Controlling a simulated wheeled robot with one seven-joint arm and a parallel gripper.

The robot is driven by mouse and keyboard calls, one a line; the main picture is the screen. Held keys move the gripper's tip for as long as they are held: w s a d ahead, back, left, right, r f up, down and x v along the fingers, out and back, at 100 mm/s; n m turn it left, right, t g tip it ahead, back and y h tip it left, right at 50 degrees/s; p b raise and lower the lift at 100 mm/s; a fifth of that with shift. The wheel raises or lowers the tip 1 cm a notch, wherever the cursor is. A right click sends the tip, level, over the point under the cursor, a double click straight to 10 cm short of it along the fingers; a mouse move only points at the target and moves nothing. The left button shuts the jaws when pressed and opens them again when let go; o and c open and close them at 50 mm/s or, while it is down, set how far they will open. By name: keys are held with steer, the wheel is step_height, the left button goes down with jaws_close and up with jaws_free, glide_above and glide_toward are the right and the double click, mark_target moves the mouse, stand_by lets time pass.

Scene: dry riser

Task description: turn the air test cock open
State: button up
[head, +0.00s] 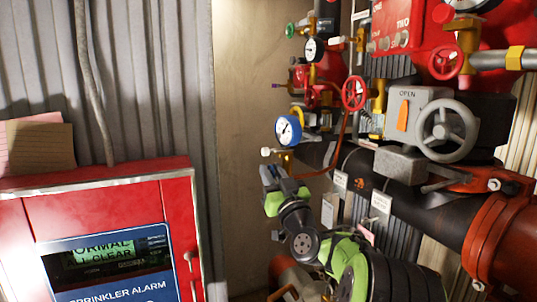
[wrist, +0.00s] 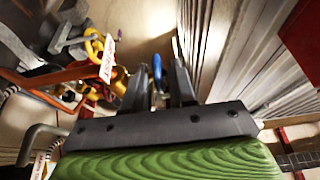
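A blue-rimmed gauge (head: 288,130) stands on brass pipework in the head view. Just below it is a small brass fitting with a pale knob (head: 266,152). I cannot tell for certain which fitting is the air test cock. My gripper (head: 275,170) is just below this fitting, pointing up, and partly overlaps the pipework. In the wrist view my two dark fingers (wrist: 161,68) are apart, with a blue object (wrist: 157,72), probably the gauge, showing between them. No contact is visible. A yellow part (wrist: 95,48) with a tag is left of the fingers.
Red handwheels (head: 355,93), a grey handwheel (head: 446,125) and a large dark pipe (head: 400,195) crowd the right side. A red sprinkler alarm cabinet (head: 100,235) stands at lower left. The plain wall panel (head: 240,75) between them has free room before it.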

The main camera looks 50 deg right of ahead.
mark_target(268, 166)
steer(key=shift+p+x, duration=0.35)
steer(key=shift+x, duration=1.25)
steer(key=shift+f, duration=0.1)
steer(key=shift+c, duration=0.4)
jaws_close()
